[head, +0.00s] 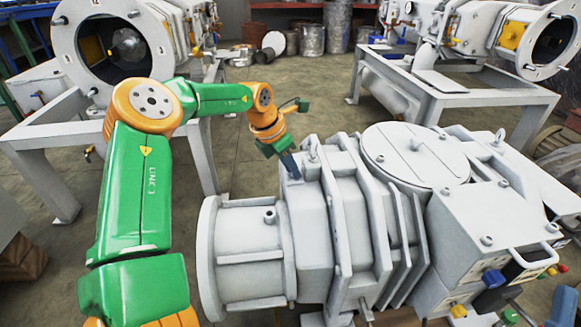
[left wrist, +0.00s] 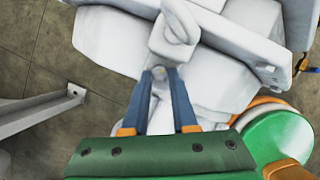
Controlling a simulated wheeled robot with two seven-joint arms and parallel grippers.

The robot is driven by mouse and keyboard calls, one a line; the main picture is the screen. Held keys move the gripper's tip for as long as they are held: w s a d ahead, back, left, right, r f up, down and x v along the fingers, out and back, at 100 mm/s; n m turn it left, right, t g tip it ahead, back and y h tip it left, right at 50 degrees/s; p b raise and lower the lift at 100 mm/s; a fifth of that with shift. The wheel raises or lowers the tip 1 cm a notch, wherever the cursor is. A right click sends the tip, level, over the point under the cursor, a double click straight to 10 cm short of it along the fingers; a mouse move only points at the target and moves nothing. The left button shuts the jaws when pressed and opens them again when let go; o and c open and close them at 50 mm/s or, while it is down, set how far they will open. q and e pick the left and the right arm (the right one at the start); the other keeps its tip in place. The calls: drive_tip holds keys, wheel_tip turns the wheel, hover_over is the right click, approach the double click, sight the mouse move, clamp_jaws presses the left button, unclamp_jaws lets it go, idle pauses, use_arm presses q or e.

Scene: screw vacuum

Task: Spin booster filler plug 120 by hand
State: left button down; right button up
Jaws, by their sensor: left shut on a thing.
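The large pale grey booster pump (head: 345,225) fills the lower right of the head view. My left gripper (head: 293,174) reaches down onto the top of its housing, just left of a lifting eye. In the left wrist view, my two blue fingers (left wrist: 165,74) are shut on a small grey plug (left wrist: 164,75) on the housing, close below the lifting eye (left wrist: 181,20). The fingers hide most of the plug, and no number can be read on it. My right gripper does not show.
A similar machine on a grey frame (head: 115,120) stands behind my left arm, and another (head: 450,95) stands at the back right. Drums (head: 312,40) stand along the back. Coloured knobs and a handle project from the booster's right end.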

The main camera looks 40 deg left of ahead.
use_arm(q)
drive_tip(key=c, duration=0.7)
unclamp_jaws()
drive_tip(key=p+v, duration=0.1)
drive_tip(key=v, duration=0.2)
drive_tip(key=shift+r+p, duration=0.3)
drive_tip(key=shift+p, duration=0.1)
drive_tip(key=p+v, duration=0.1)
drive_tip(key=v, duration=0.2)
drive_tip(key=shift+s+a+r, duration=0.1)
drive_tip(key=shift+s+r, duration=0.05)
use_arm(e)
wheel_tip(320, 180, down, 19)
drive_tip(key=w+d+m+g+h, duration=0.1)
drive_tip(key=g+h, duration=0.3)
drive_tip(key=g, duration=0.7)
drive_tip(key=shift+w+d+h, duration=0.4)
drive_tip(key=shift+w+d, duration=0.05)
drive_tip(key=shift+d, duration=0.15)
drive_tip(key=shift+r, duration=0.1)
